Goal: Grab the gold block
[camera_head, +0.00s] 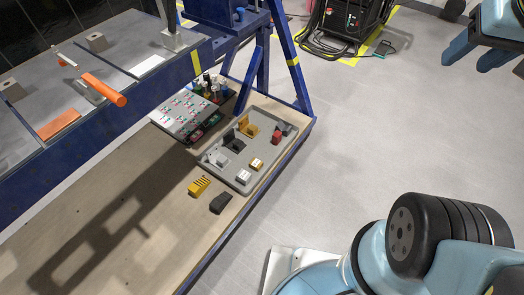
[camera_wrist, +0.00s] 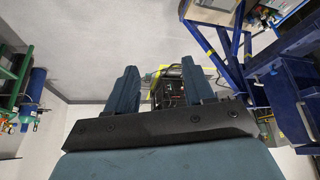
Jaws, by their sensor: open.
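A small gold block (camera_head: 257,164) sits in the grey tray (camera_head: 236,184) on the wooden bench, near the tray's right side. A silver block (camera_head: 243,176) is just in front of it. My gripper (camera_head: 474,60) is at the upper right of the head view, over the floor and far from the tray. Its two blue fingers are apart with nothing between them, as the wrist view (camera_wrist: 160,82) also shows. The gold block cannot be made out in the wrist view.
The tray also holds a yellow bracket (camera_head: 247,127), a dark piece and a red piece (camera_head: 276,137). A ridged yellow part (camera_head: 199,186) and a black part (camera_head: 220,203) lie on the bench before it. A blue frame (camera_head: 263,55) rises behind.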

